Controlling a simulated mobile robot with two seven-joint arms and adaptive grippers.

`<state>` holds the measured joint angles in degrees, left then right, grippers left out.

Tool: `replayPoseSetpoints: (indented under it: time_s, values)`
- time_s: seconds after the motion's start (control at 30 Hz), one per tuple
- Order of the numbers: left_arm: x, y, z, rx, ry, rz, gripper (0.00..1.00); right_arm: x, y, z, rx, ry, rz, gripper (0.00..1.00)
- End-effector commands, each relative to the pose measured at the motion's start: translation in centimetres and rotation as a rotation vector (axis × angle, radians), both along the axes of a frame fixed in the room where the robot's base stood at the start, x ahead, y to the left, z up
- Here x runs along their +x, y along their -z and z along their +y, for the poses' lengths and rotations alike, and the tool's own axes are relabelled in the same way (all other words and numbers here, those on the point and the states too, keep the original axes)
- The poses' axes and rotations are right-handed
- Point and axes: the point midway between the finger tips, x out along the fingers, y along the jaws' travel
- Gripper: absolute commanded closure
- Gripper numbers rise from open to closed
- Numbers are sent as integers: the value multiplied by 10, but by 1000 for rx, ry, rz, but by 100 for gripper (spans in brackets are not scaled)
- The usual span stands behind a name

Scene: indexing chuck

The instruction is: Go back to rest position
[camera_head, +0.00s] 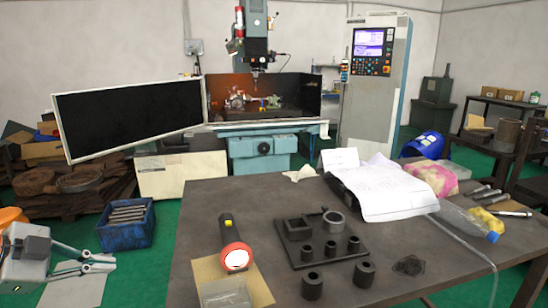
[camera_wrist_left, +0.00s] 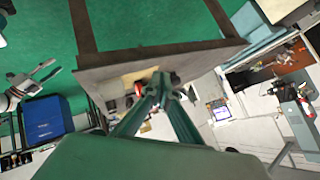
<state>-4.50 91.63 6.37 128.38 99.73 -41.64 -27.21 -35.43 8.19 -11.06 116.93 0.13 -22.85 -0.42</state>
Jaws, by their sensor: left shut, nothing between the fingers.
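My left gripper (camera_head: 100,263) shows at the lower left of the head view, left of the dark table (camera_head: 205,205). It is shut and empty, away from everything on the table. In the left wrist view its fingers (camera_wrist_left: 160,88) meet at the tips, with the table beyond them. My right gripper (camera_wrist_left: 50,70) shows small at the left of that view, its fingers apart with nothing between them. It is outside the head view. A black fixture plate (camera_head: 340,252) with a square block, a ring and several small cylinders lies on the table.
A flashlight (camera_head: 233,248) lies on the table, with papers (camera_head: 385,190) and a plastic bottle (camera_head: 465,218) farther right. A blue crate (camera_head: 127,233) stands on the green floor left of the table. A milling machine (camera_head: 263,145) stands behind.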

Motion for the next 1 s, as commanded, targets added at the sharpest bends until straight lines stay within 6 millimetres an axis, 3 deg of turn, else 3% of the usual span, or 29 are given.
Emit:
replayPoseSetpoints:
  time_s: [0.27, 0.53, 0.77, 1.0]
  values:
    - [6, 96, 21, -153, -178, 0, 100, -3, -2, 2, 10, 0, 8, 60]
    - [-24, 209, 15, -269, -372, 25, 100, -14, 5, 6, 23, 0, 35, 60]
    - [-75, 296, -20, -342, -524, 66, 100, -20, 4, 11, 38, 2, 46, 60]
    - [-138, 359, -84, -399, -660, 117, 100, -21, 5, 11, 46, 5, 52, 60]
